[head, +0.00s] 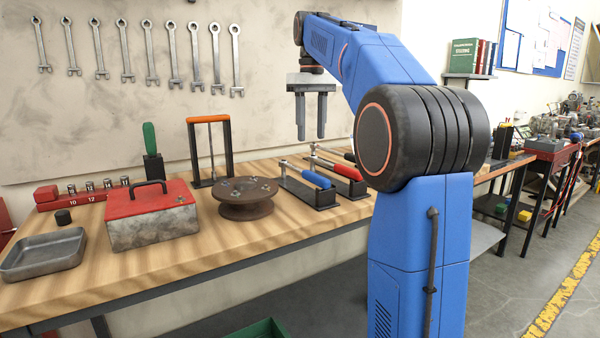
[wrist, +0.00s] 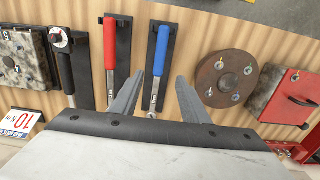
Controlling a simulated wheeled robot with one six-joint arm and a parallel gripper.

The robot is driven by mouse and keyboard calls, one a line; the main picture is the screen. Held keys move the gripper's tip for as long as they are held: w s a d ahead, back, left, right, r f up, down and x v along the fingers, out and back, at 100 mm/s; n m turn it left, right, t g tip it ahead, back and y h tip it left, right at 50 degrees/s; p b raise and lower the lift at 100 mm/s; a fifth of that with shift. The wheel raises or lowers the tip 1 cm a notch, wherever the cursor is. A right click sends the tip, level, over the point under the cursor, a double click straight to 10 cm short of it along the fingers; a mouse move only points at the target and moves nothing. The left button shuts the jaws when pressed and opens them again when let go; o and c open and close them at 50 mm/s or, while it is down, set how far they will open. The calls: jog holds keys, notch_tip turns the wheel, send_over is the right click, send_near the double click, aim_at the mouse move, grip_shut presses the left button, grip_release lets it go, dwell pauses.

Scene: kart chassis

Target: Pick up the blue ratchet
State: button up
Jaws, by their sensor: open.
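The blue ratchet (head: 316,178) has a blue handle and a metal shaft and lies in a black holder (head: 305,192) on the wooden bench. In the wrist view the blue ratchet (wrist: 162,50) stands out above and between the finger bases, slightly left of centre. My gripper (head: 311,136) is open and empty, fingers pointing down, above the bench near the ratchets. In the wrist view my gripper (wrist: 157,83) shows two separate grey fingers, with the ratchet's shaft end close to the left one. A red-handled ratchet (head: 346,171) lies in a holder beside the blue one.
A brown round disc (head: 246,194) stands left of the blue ratchet. Farther left are a red-lidded box (head: 153,211), an orange-topped frame (head: 229,157), a socket rail (head: 92,197) and a metal tray (head: 43,256). Wrenches hang on the wall. The front bench strip is clear.

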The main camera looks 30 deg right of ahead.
aim_at(312, 172)
notch_tip(312, 172, down, 10)
jog(key=shift+r, duration=0.15)
jog(key=shift+s+f, duration=0.15)
jog(key=shift+f, duration=2.45)
grip_shut()
